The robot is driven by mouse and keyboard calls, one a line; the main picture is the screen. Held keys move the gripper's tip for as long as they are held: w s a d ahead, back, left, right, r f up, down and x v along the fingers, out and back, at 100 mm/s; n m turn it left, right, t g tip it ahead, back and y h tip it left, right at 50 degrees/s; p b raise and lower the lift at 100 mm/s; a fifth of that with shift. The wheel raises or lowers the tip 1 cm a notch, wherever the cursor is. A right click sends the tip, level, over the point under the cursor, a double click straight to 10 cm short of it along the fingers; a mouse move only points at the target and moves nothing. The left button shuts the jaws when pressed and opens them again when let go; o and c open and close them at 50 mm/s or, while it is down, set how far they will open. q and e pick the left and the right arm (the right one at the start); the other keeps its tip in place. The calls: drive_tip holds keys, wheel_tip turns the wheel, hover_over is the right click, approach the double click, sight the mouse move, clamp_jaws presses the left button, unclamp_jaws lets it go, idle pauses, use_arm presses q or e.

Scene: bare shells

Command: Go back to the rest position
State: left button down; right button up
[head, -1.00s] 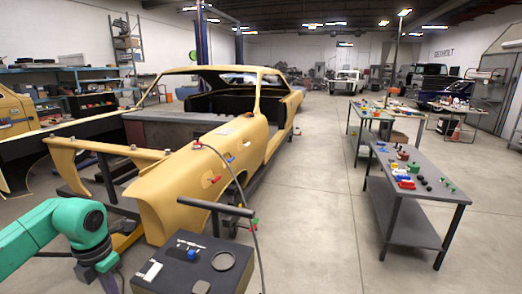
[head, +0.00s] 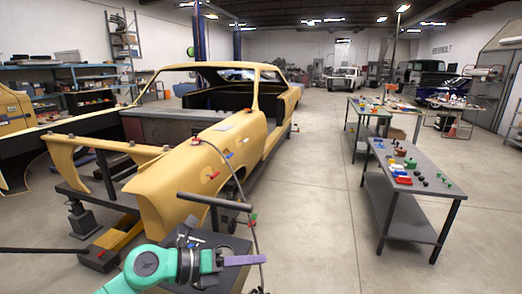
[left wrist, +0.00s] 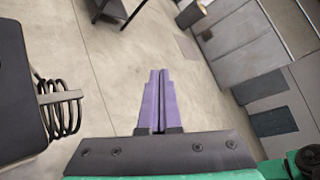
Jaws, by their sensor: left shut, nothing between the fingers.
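My left gripper (head: 244,261) shows at the bottom of the head view, at the end of my green arm. Its purple fingers point to the right and are shut with nothing between them. It is in front of a dark box-like stand (head: 228,243) and hides part of it. In the left wrist view the gripper (left wrist: 160,75) has its two fingers together, above bare concrete floor. My right gripper is not in view.
A yellow car shell (head: 165,190) stands at the left centre. A dark bar (head: 215,201) and a hanging cable are close to my left gripper. A grey table (head: 415,175) with several small parts stands at the right. The floor between is clear.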

use_arm(q)
drive_tip(key=w+a+r+n+t, duration=0.1)
drive_tip(key=w+r+n+t, duration=0.1)
drive_tip(key=r+n+t, duration=0.4)
drive_tip(key=w+a+r+n+t, duration=0.2)
drive_tip(key=n+t, duration=0.2)
drive_tip(key=n, duration=0.3)
drive_tip(key=s+a+f+n+g+y, duration=0.1)
drive_tip(key=s+a+f+n+y, duration=0.1)
drive_tip(key=a+f+n+y, duration=1.45)
drive_tip(key=s+a+f+n+g+h, duration=0.1)
drive_tip(key=s+f+n+g+h, duration=0.1)
drive_tip(key=s+f+n+g, duration=0.45)
drive_tip(key=s+a+f+n+g+h, duration=0.1)
drive_tip(key=s+f+g, duration=0.45)
drive_tip(key=s, duration=0.75)
drive_tip(key=s+f, duration=0.2)
drive_tip(key=f, duration=1.2)
drive_tip(key=s+f, duration=0.2)
drive_tip(key=f, duration=1.2)
drive_tip(key=s+a+f+g, duration=0.1)
drive_tip(key=s+a+f, duration=0.1)
drive_tip(key=s+f, duration=0.9)
drive_tip(key=s, duration=0.4)
drive_tip(key=shift+s+a+f, duration=0.2)
drive_tip(key=shift+a+f, duration=0.05)
